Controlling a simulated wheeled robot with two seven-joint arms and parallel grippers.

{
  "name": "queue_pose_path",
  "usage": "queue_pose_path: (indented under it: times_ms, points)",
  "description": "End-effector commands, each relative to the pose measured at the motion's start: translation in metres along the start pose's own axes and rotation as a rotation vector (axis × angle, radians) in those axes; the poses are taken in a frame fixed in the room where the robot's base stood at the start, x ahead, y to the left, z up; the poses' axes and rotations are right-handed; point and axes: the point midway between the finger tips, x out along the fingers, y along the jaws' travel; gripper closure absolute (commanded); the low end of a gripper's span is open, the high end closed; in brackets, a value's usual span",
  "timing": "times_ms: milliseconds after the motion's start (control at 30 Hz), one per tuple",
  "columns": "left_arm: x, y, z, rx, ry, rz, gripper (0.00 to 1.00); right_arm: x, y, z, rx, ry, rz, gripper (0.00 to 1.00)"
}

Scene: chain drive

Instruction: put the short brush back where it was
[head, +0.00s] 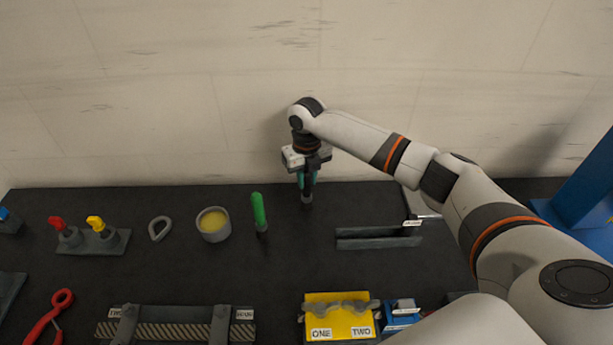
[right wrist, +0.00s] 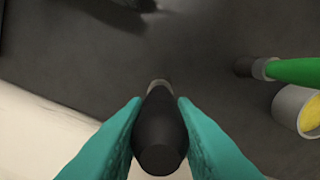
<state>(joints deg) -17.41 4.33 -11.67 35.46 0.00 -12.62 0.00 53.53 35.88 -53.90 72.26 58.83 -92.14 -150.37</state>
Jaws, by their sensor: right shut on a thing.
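My right gripper (head: 307,178) is shut on a black-handled brush (head: 307,194), which points down near the back of the dark bench. In the right wrist view the brush's black handle (right wrist: 160,132) sits between the teal fingers of the gripper (right wrist: 160,125), with a pale metal collar at its far end. The brush tip is close to the bench top; I cannot tell whether it touches. A green-handled brush (head: 259,212) stands to the left of it, and also shows in the right wrist view (right wrist: 295,71). My left gripper is out of view.
A pot of yellow stuff (head: 213,225) and a grey ring (head: 160,228) stand left of the green brush. A slotted dark rail (head: 378,242) lies to the right. A yellow block (head: 338,328) is at the front. The wall (head: 150,120) rises close behind.

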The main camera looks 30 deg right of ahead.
Motion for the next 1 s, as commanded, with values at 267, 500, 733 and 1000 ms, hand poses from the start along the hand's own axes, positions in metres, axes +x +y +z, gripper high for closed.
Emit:
queue_pose_path:
  times_ms: [267, 500, 733, 1000]
  points:
    - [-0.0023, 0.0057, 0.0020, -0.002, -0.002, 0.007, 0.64, 0.0083, 0.0001, -0.0002, 0.000, 0.002, 0.000, 1.00]
    - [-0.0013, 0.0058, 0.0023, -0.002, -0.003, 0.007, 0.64, 0.0115, 0.0001, -0.0001, 0.001, 0.001, 0.000, 0.70]
    - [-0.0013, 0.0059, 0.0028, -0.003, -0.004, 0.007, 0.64, 0.0114, 0.0001, 0.0000, 0.001, 0.001, 0.000, 0.54]
    - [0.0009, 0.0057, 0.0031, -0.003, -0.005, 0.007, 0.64, 0.0034, 0.0002, -0.0008, 0.000, 0.004, -0.001, 0.54]
